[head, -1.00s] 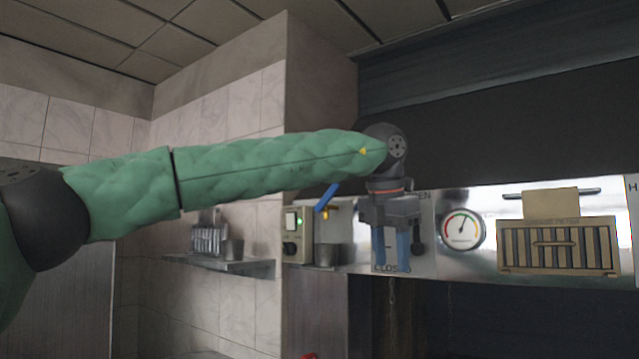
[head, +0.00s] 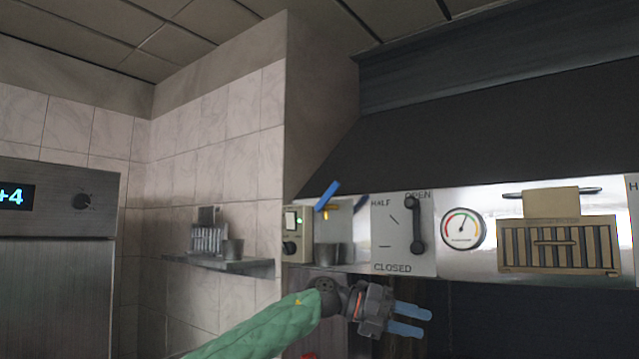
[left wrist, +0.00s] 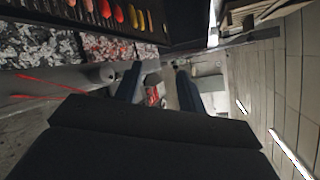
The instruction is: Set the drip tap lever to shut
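The drip tap is a small brass tap (head: 329,213) with a blue lever (head: 327,196), on the metal front left of a marked plate. The lever slants up to the right. A metal cup (head: 332,253) sits below it. My left gripper (head: 426,323) is below the metal front, to the right of and lower than the tap. Its two blue fingers point right, apart and with nothing between them. In the left wrist view the fingers (left wrist: 158,88) also stand apart. The lever cannot be made out there. My right gripper is not in view.
A plate marked OPEN, HALF and CLOSED (head: 391,245) carries a dark lever (head: 415,225) near OPEN. A round gauge (head: 462,228) and a slatted vent (head: 558,246) are to its right. A switch box (head: 296,233) stands left of the tap. A wall shelf (head: 222,264) is further left.

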